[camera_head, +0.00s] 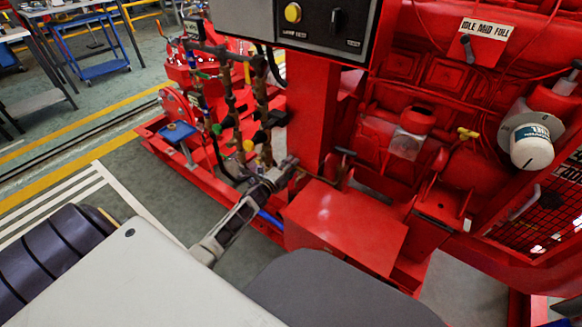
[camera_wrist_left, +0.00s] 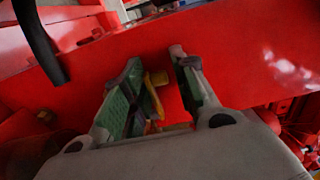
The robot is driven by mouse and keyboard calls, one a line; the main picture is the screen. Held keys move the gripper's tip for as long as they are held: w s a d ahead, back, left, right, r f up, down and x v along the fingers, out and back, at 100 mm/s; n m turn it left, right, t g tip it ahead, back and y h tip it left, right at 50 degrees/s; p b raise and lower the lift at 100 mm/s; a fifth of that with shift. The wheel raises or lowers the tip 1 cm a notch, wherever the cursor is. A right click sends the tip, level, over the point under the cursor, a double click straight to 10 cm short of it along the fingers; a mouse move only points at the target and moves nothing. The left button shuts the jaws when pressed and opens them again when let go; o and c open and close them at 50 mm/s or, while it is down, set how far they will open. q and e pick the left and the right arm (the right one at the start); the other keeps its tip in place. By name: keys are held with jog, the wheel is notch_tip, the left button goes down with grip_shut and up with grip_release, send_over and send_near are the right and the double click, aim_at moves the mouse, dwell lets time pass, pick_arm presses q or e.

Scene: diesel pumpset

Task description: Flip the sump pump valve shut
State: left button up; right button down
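My left gripper (camera_head: 282,172) reaches in from the lower left, in front of the red column and close to the top of a red box. In the left wrist view the left gripper (camera_wrist_left: 156,64) has its two green-padded fingers apart. A small yellow lever (camera_wrist_left: 154,92) shows between them, nearer the left finger; whether it touches that finger I cannot tell. I cannot tell for sure whether this lever is the sump pump valve's handle. In the head view, pipes with small coloured valve handles, including a yellow one (camera_head: 248,146), stand left of the gripper. My right gripper is not in view.
A red box (camera_head: 345,225) lies just right of the gripper. A red column (camera_head: 305,110) rises behind it under a grey control panel (camera_head: 325,25). Red engine parts and a white filter (camera_head: 531,146) fill the right. Open floor (camera_head: 60,160) is at left.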

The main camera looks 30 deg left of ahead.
pick_arm(q)
jog(key=shift+o, duration=0.9)
jog(key=shift+w+r, duration=0.1)
jog(key=shift+r, duration=0.2)
jog(key=shift+f, duration=0.15)
jog(key=shift+f, duration=0.15)
jog(key=shift+s, duration=0.2)
jog(key=s+a, duration=0.1)
jog(key=s, duration=1)
jog(key=shift+s, duration=0.35)
